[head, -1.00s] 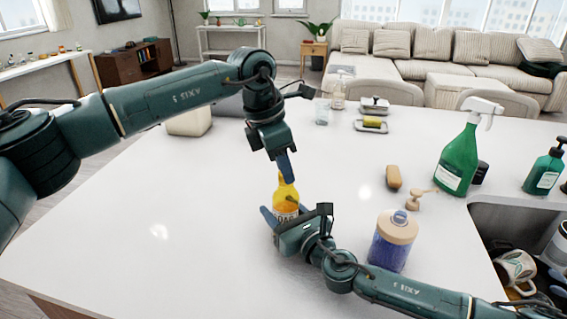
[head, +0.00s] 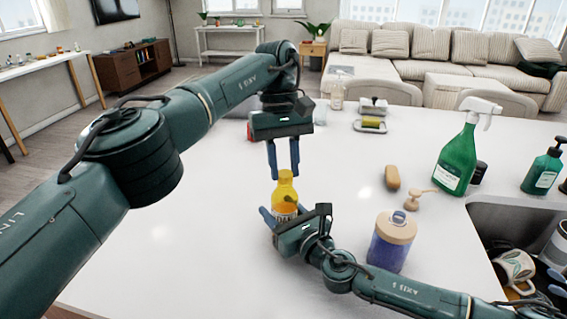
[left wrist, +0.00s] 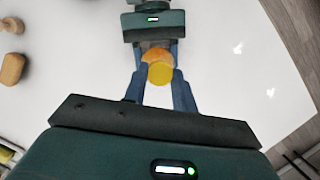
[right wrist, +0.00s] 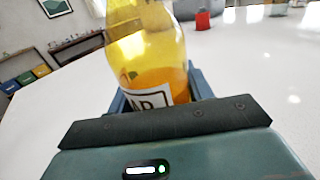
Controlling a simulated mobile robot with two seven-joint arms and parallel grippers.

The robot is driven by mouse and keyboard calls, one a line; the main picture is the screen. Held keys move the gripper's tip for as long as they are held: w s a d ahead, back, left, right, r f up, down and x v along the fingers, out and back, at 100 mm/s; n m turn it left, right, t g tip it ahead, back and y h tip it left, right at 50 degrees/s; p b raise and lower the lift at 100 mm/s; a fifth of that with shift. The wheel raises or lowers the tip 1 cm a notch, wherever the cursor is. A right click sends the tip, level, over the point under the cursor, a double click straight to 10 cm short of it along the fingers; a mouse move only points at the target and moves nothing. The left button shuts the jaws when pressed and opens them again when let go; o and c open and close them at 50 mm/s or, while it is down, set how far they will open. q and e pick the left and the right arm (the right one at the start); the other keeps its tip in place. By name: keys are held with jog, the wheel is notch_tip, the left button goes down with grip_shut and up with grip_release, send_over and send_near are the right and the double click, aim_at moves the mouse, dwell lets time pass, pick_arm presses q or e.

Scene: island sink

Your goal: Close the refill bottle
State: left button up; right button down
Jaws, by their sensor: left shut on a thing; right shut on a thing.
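The refill bottle is a clear yellow bottle (head: 285,191) with orange liquid and a white label; it stands upright over the counter. My right gripper (head: 277,213) is shut around its lower body, and the right wrist view shows the bottle (right wrist: 148,50) between the fingers. My left gripper (head: 283,175) points straight down from above, with a finger on each side of the bottle's top. In the left wrist view, the round yellow cap (left wrist: 160,73) sits between the left fingertips. The cap's seating on the neck is hidden.
A blue jar with a beige lid (head: 391,240) stands close to my right forearm. A beige pump head (head: 418,200), a brown block (head: 392,177) and a green spray bottle (head: 457,160) are to the right. The sink (head: 480,212) is at the right edge. The counter's left is clear.

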pick_arm(q)
jog(key=o, duration=0.9)
jog(key=shift+c, duration=0.2)
